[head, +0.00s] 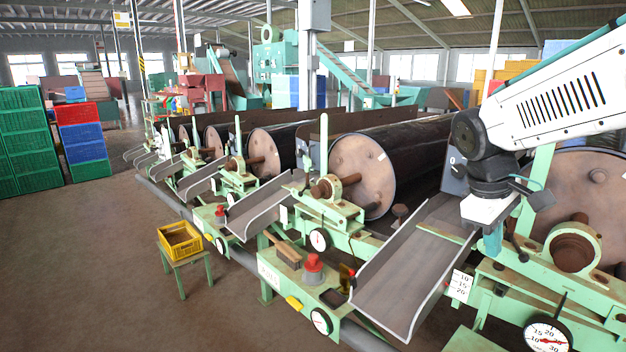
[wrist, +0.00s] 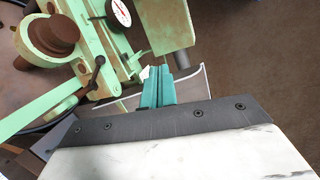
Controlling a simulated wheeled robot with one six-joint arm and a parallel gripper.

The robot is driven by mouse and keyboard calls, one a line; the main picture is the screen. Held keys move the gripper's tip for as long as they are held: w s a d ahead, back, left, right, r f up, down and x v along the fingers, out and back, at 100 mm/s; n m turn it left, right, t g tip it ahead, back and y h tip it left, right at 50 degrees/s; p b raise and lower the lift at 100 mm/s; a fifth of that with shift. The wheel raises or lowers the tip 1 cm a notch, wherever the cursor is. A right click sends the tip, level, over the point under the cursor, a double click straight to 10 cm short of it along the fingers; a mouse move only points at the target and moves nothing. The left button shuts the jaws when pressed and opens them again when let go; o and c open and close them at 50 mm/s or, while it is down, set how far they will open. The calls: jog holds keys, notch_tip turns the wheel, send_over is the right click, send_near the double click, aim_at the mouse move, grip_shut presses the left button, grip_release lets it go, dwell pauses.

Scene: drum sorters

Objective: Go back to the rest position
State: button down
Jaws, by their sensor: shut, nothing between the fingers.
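My gripper (head: 492,243) hangs from the white arm at the right of the head view, pointing down. Its teal fingers are shut with nothing between them. They are just right of the upper part of a grey metal chute (head: 405,275) and near a green machine frame. In the wrist view the teal fingers (wrist: 157,84) are pressed together at the centre. Part of the chute (wrist: 192,85) shows behind them. I cannot tell whether the fingers touch the chute or frame.
A black hand lever (wrist: 92,77) and a round bearing (wrist: 55,35) are close to the fingers. A dial gauge (head: 547,336) is at the lower right. Large drums (head: 365,168) line the row. A yellow crate (head: 180,242) sits on a stool; open floor (head: 90,270) lies left.

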jog(key=s+a+f+m+y, duration=0.1)
jog(key=s+a+m, duration=0.1)
jog(key=s, duration=0.8)
jog(key=s+a+f+m+t+y, duration=0.1)
jog(key=s+a+m+y, duration=0.1)
jog(key=s, duration=0.9)
jog(key=a+m, duration=0.1)
jog(key=m, duration=0.1)
jog(key=shift+s+f+m, duration=0.15)
jog(key=shift+s+m, duration=0.05)
jog(key=shift+m, duration=0.1)
jog(key=shift+a, duration=0.1)
